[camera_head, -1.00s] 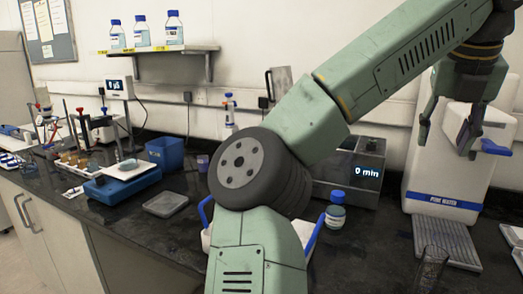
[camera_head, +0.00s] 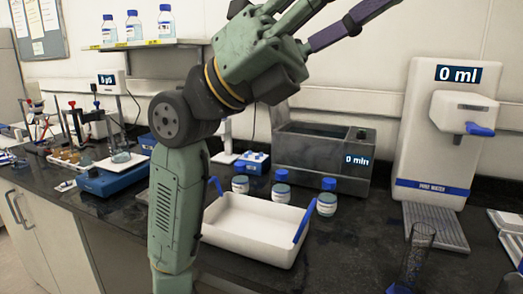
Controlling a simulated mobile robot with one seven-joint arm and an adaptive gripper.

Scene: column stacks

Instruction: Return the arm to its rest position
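My arm is folded upright in the left middle of the head view. My gripper (camera_head: 325,16) is high up at the top edge, pointing to the upper right. Its fingers look spread apart, with nothing seen between them; one shows a dark purple inner face. The fingertips are partly cut off by the top of the picture. The gripper is well above the bench and apart from everything on it.
Below the arm stand a white tray (camera_head: 258,222) with blue handles and several blue-capped jars. A water bath (camera_head: 330,150) reading 0 min is behind. A water dispenser (camera_head: 420,140) and a glass cylinder (camera_head: 413,262) are at right. A bottle shelf (camera_head: 150,45) is at left.

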